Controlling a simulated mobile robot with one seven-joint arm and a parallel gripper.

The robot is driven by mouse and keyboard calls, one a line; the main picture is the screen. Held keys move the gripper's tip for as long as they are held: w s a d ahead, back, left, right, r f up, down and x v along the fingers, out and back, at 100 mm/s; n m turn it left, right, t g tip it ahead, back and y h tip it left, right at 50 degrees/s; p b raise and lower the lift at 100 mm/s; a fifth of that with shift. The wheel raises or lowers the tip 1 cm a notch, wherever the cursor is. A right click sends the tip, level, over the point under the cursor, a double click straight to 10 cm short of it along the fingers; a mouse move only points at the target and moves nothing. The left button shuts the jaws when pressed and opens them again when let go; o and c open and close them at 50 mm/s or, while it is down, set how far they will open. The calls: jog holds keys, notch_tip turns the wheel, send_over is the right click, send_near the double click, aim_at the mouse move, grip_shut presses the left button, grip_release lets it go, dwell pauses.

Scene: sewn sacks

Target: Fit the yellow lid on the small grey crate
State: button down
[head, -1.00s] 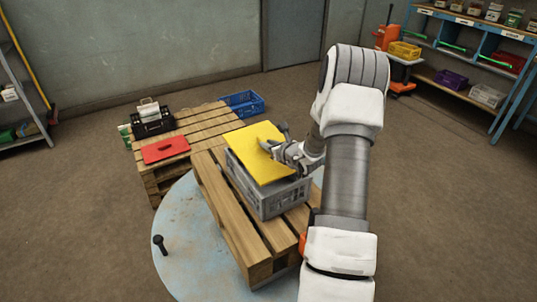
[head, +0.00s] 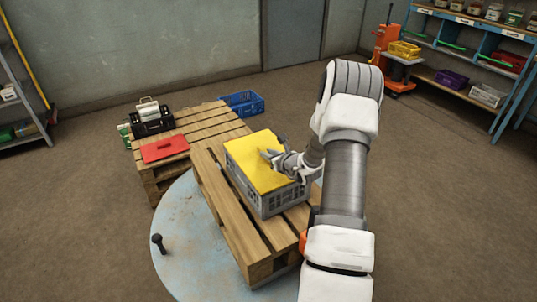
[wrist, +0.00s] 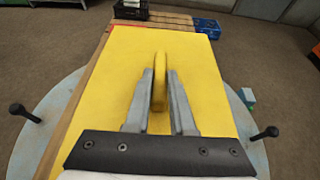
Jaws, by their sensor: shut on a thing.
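The yellow lid (head: 254,158) lies over the top of the small grey crate (head: 268,202) in the head view, its edges close to the crate's rim. Whether it is fully seated all round I cannot tell. The lid also fills the middle of the wrist view (wrist: 110,95), with an upright yellow handle at its centre. My gripper (head: 270,156) is shut on that handle, and its two fingers (wrist: 159,95) stand on either side of it in the wrist view. The crate is hidden under the lid in the wrist view.
The crate stands on a wooden pallet (head: 232,222) on a round pale blue platform (head: 185,245). A second pallet (head: 196,124) behind holds a red lid (head: 165,149) and a black toolbox (head: 152,124). A blue crate (head: 243,103) is beyond it. A dark post (head: 159,243) rises at the platform's left.

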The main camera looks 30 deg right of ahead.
jog(key=c, duration=0.8)
grip_release()
jog(key=shift+o, duration=0.2)
jog(key=shift+r, duration=0.1)
jog(key=shift+r+p, duration=0.2)
jog(key=shift+p, duration=0.25)
jog(key=v, duration=1.2)
jog(key=shift+a+r+p, duration=0.1)
jog(key=shift+r+p, duration=0.15)
jog(key=shift+p, duration=0.15)
